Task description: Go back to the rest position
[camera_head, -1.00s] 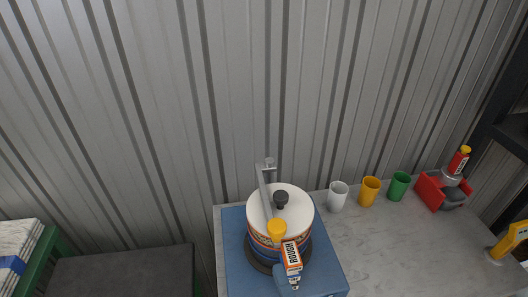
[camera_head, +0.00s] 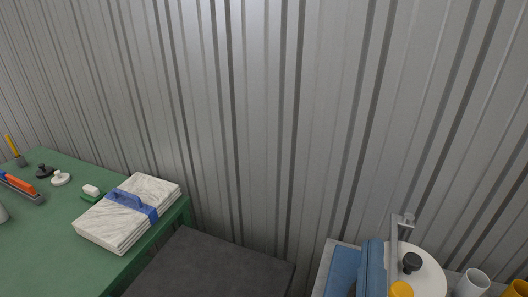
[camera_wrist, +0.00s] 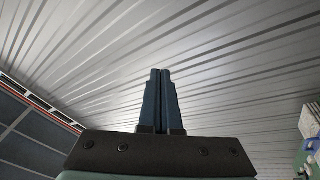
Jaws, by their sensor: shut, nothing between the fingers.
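My gripper (camera_wrist: 161,72) shows in the wrist view with its two dark blue fingers pressed together and nothing between them. It points up against the ribbed grey metal wall or ceiling, clear of any object. I cannot identify the gripper in the head view.
A green table (camera_head: 40,222) at the left bears a stack of marbled slabs (camera_head: 105,230) with a blue handled strap (camera_head: 134,203). A dark grey surface (camera_head: 210,268) lies between it and the right-hand worktop, where a white-topped round machine (camera_head: 428,275), a white cup (camera_head: 472,283) and a yellow cup (camera_head: 515,291) stand.

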